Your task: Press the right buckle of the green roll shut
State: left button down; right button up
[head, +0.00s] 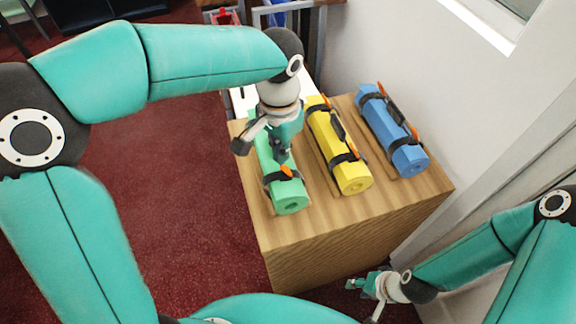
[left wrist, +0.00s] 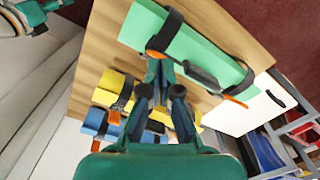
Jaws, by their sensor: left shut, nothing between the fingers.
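The green roll (head: 291,196) lies at the left of the wooden counter, with a dark strap near each end. Its near buckle has an orange lever (head: 286,171); the far one is hidden by my arm in the head view. In the left wrist view the green roll (left wrist: 205,50) shows both buckles, one orange lever (left wrist: 152,54) at left and another (left wrist: 236,102) at right, with a dark handle between. I cannot tell if either is closed. My left gripper (head: 283,156) is shut and empty, pointing down over the roll. My right gripper (head: 357,283) is low by the counter's front, too small to read.
A yellow roll (head: 352,178) and a blue roll (head: 411,162) lie to the right on the counter (head: 330,223), also strapped with orange levers. A white wall stands close on the right. The counter's front strip is bare.

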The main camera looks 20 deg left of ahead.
aim_at(278, 176)
pick_arm(q)
jog(key=shift+f, duration=0.1)
dwell(0.6)
jog(key=shift+f+b, duration=0.65)
jog(key=shift+f, duration=0.2)
jog(key=shift+s+a+f+b, duration=0.1)
jog(key=shift+a+f+b, duration=0.05)
jog(key=shift+f+b, duration=0.7)
jog(key=shift+s+a+f+b, duration=0.15)
jog(key=shift+f+b, duration=0.5)
jog(key=shift+f, duration=0.35)
jog(key=shift+r, duration=0.1)
notch_tip(278, 176, up, 8)
jog(key=p, duration=0.7)
